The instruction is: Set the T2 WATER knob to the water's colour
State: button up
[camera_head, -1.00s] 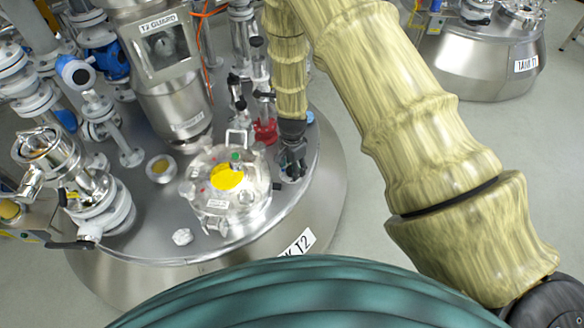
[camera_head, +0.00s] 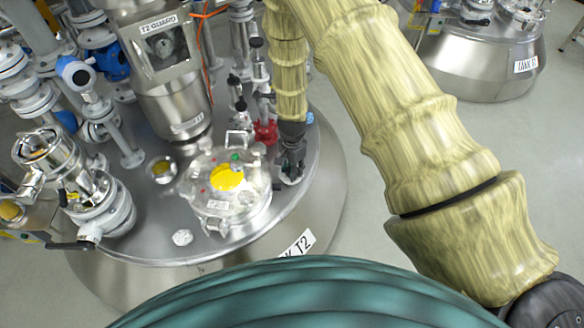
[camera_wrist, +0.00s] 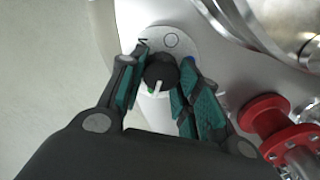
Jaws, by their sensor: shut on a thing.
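My gripper (camera_wrist: 160,88) is shut on a round black knob (camera_wrist: 160,70) with a white pointer line, one finger on each side. The pointer points down in the wrist view. The knob stands on a pale round dial plate (camera_wrist: 172,40) with a circle mark at its top and a bit of blue beside the right finger. In the head view my gripper (camera_head: 291,163) is at the right side of tank T2's top (camera_head: 205,252), hiding the knob. Bright yellow shows in the round window (camera_head: 228,179) of the lidded fitting. No WATER label is readable.
A red flanged part (camera_wrist: 268,118) stands close to the right of my gripper; it also shows in the head view (camera_head: 265,131). The T2 GUARD housing (camera_head: 160,48) and pipework crowd the left. Floor (camera_head: 400,240) is open right of the tank.

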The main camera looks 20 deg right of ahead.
jog(key=n+p, duration=0.2)
jog(key=n, duration=0.4)
jog(key=shift+a+r+p, duration=0.1)
jog(key=shift+p, duration=0.25)
jog(key=n+p, duration=0.1)
jog(key=n, duration=0.4)
jog(key=shift+w, duration=0.1)
jog(key=shift+n, duration=0.3)
jog(key=o, duration=1)
notch_tip(320, 180, up, 12)
